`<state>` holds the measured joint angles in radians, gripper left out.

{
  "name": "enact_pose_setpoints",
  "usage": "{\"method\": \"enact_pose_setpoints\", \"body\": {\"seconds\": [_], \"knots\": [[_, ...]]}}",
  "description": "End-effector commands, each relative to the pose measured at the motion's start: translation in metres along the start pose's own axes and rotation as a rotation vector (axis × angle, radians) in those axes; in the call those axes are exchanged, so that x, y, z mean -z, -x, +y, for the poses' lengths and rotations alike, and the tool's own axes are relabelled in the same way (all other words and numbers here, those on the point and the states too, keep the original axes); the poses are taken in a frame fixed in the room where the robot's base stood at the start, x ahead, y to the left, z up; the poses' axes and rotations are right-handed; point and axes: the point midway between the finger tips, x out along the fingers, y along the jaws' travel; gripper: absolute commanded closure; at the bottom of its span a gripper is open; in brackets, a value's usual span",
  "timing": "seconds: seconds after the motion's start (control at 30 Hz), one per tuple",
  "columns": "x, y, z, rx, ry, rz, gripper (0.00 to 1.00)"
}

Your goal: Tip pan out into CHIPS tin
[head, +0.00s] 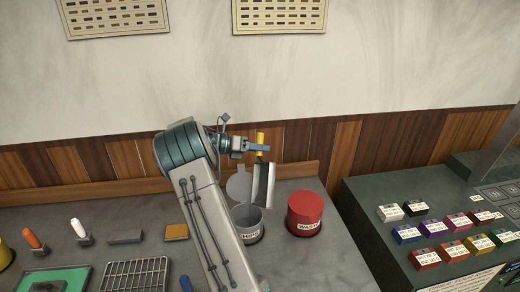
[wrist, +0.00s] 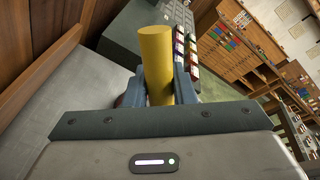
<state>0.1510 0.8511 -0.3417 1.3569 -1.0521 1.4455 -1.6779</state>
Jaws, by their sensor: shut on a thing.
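My gripper (head: 257,147) is shut on the yellow handle (head: 260,138) of the pan. The handle also shows between my fingers in the wrist view (wrist: 156,65). In the head view the grey pan (head: 264,188) hangs below my gripper, tipped steeply almost on edge. Its lower end is over or just behind the right side of the CHIPS tin's mouth; I cannot tell whether they touch. The grey tin (head: 244,236), its label partly hidden by my arm, stands open with a round grey lid (head: 239,184) raised behind it. I cannot see any contents in the pan.
A red-lidded tin (head: 305,213) stands right of the grey tin. Left on the bench are a wire rack (head: 134,275), a green tray (head: 60,281), a brown block (head: 176,232) and a grey bar (head: 126,237). A wooden wall runs behind. Another counter with coloured boxes (head: 425,259) stands right.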

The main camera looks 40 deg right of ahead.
Motion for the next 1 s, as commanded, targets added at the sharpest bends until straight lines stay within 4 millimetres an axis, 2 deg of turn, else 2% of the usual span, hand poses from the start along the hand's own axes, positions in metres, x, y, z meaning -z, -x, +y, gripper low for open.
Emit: {"method": "enact_pose_setpoints", "body": {"seconds": [0.43,1.0], "knots": [[0.001,0.013,-0.002,0.042,-0.011,-0.057,1.00],[0.002,0.020,-0.002,0.063,-0.018,-0.088,1.00]]}}
